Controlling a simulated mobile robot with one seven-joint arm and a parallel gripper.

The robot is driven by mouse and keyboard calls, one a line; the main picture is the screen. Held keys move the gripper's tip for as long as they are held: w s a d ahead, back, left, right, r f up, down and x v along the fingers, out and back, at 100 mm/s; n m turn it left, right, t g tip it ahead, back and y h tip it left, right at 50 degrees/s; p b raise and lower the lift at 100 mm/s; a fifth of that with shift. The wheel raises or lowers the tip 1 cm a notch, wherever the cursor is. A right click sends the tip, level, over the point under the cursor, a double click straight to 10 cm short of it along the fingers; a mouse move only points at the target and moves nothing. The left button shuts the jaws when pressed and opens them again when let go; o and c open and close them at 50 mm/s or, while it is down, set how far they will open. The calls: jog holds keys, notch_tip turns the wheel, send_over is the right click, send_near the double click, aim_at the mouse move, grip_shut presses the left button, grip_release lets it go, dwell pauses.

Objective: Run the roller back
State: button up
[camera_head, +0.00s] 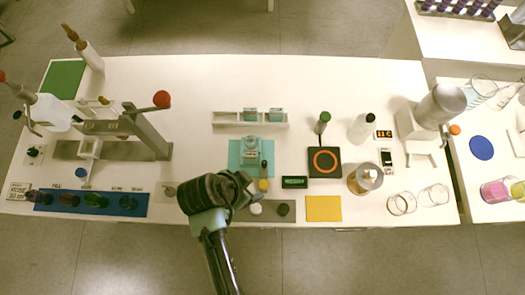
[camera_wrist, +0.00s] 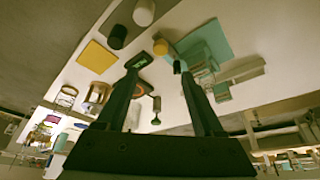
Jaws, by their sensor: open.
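I cannot tell for sure which part is the roller. A white cylinder with a brown handle (camera_head: 84,48) leans at the table's far left corner. A grey rail device with a red ball lever (camera_head: 162,99) stands on the left. My gripper (camera_head: 252,190) is over the front middle of the table, beside the teal mat (camera_head: 236,160). A small yellow knob (camera_head: 264,185) is just right of it. In the wrist view my gripper (camera_wrist: 157,68) is open, its fingers apart and holding nothing; the yellow knob (camera_wrist: 160,47) shows beyond the fingertips.
White and black knobs (camera_head: 283,209) sit on a grey strip at the front edge. A yellow mat (camera_head: 323,208), a black pad with an orange ring (camera_head: 325,162) and glass jars (camera_head: 402,204) are to the right. The back of the table is mostly clear.

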aim_at(264, 185)
jog(key=x, duration=1.2)
jog(key=shift+w+d+f, duration=0.1)
jog(key=shift+f, duration=0.15)
grip_shut()
dwell(1.0)
